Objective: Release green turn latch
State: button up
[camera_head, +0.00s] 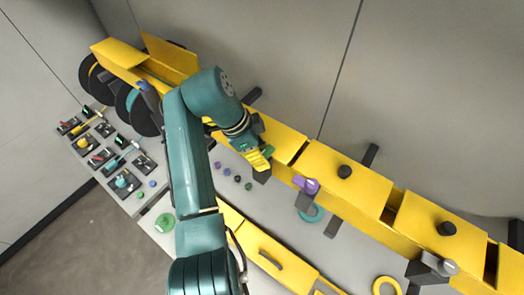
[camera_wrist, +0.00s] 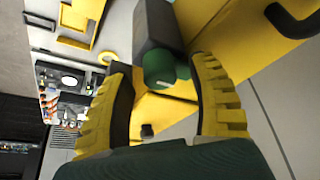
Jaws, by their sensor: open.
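The green turn latch (camera_head: 268,151) shows in the head view at the front edge of the yellow beam, partly hidden by my gripper. In the wrist view it is a rounded green knob (camera_wrist: 166,68) on the end of a dark grey block (camera_wrist: 158,22). My gripper (camera_head: 262,160) has yellow ribbed fingers. In the wrist view my gripper (camera_wrist: 160,65) is open, with one finger on each side of the green knob. Gaps show between the knob and both fingers, so it is not gripped. I cannot tell the latch's exact turn angle.
The long yellow beam (camera_head: 350,185) runs diagonally beside the wall. A purple latch (camera_head: 306,186) and a grey latch (camera_head: 438,264) sit farther right along it. A teal ring (camera_head: 318,213) and yellow ring (camera_head: 386,286) lie below. Several small switch panels (camera_head: 102,155) stand at left.

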jog(key=shift+d+f, duration=0.25)
jog(key=shift+f, duration=0.25)
grip_shut()
jog(key=shift+f+n, duration=0.1)
jog(key=shift+n, duration=0.3)
jog(key=n+t, duration=0.1)
jog(key=n, duration=0.2)
jog(key=shift+f+n+y, duration=0.1)
jog(key=shift+n+y, duration=0.2)
jog(key=shift+y, duration=0.1)
jog(key=n+t+y, duration=0.1)
jog(key=n, duration=0.3)
jog(key=shift+t, duration=0.4)
jog(key=n+y, duration=0.1)
jog(key=n, duration=0.2)
jog(key=n+y, duration=0.1)
jog(key=n, duration=0.1)
jog(key=shift+n+t, duration=0.4)
jog(key=shift+f+n+y, duration=0.15)
jog(key=shift+n+y, duration=0.55)
jog(key=shift+n, duration=1.2)
